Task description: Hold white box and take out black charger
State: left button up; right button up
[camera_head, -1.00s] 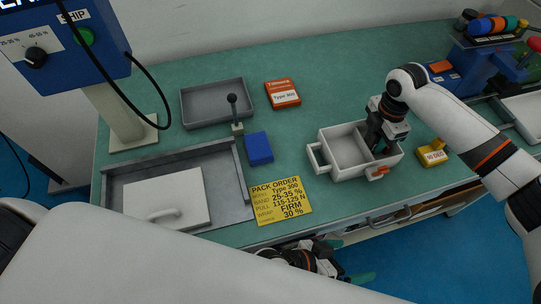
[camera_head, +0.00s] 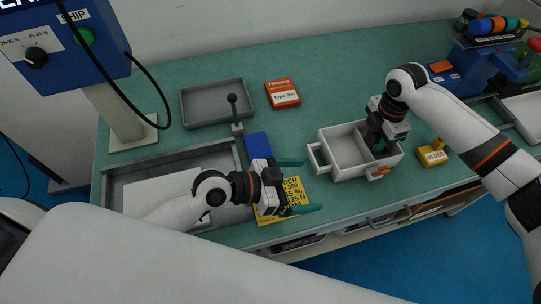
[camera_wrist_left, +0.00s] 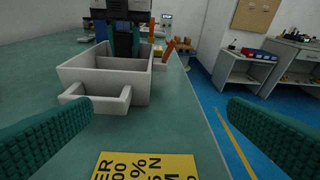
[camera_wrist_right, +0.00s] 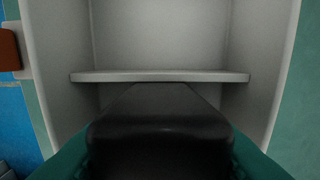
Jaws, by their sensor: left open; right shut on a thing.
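The white box (camera_head: 341,158) stands on the green bench right of centre, open at the top, with a divider inside and a loop handle on its left side. It also shows ahead in the left wrist view (camera_wrist_left: 108,86). My right gripper (camera_head: 379,146) reaches down into its right compartment. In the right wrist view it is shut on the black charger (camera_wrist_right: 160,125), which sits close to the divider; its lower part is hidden. My left gripper (camera_head: 303,187) is open and empty above the yellow pack order card, its fingers pointing toward the box's handle, apart from it.
A yellow pack order card (camera_head: 268,214) lies at the front edge. A blue block (camera_head: 257,144), a small lever (camera_head: 235,113), a grey tray (camera_head: 217,104) and an orange box (camera_head: 283,93) stand left and behind. A yellow tagged item (camera_head: 432,155) sits right of the box.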

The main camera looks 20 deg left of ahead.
pick_arm(q)
send_near(312, 158)
jog(key=shift+m+y, duration=0.3)
jog(key=shift+y, duration=0.1)
jog(key=x, duration=1)
jog(key=shift+w+d+r, duration=0.1)
jog(key=shift+w+d, duration=0.1)
jog(key=shift+d, duration=0.15)
jog(key=c, duration=1.4)
jog(key=shift+o, duration=0.2)
pick_arm(e)
jog(key=o, duration=0.5)
jog(key=shift+c, duration=0.2)
grip_shut()
jog(key=shift+r, duration=3.65)
